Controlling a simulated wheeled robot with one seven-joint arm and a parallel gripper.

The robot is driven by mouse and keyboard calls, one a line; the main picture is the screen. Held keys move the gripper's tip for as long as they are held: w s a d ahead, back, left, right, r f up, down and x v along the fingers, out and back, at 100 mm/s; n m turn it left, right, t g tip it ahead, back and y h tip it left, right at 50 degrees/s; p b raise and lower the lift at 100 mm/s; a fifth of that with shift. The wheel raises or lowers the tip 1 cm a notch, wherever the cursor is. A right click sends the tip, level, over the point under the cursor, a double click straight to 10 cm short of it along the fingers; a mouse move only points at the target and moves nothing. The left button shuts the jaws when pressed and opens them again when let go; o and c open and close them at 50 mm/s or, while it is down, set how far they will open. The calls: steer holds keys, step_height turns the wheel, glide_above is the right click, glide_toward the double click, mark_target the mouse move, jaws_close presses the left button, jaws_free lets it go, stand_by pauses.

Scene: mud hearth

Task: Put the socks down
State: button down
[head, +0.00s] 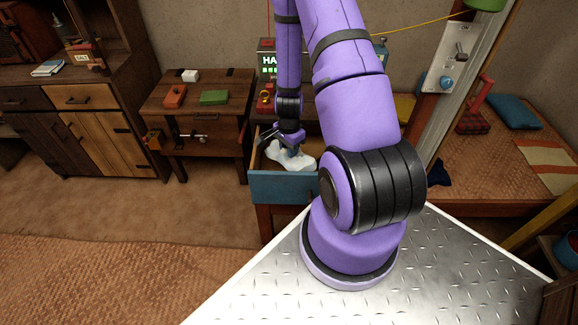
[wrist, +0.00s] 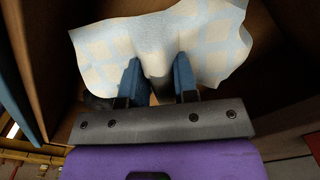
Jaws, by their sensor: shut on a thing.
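My gripper (head: 292,149) points down into an open drawer with a blue front (head: 283,188). In the wrist view its two blue fingers (wrist: 158,66) are shut on a pale cloth (wrist: 205,42) with faint light-blue checks, pinching up a fold between them. The cloth spreads wide on both sides of the fingers. In the head view the white cloth (head: 298,160) is at the drawer's opening; whether it touches the drawer floor I cannot tell. It looks like a flat cloth, and I cannot make out any socks for certain.
Drawer walls (wrist: 25,75) stand close around the gripper. A small wooden table (head: 215,125) with a green block (head: 214,98) and a red block (head: 175,97) is left of the drawer. A low bed (head: 510,170) is at the right. Open floor (head: 130,215) lies at the front left.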

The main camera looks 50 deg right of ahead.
steer(key=shift+f, duration=4.3)
steer(key=shift+f, duration=0.1)
steer(key=c, duration=0.9)
jaws_free()
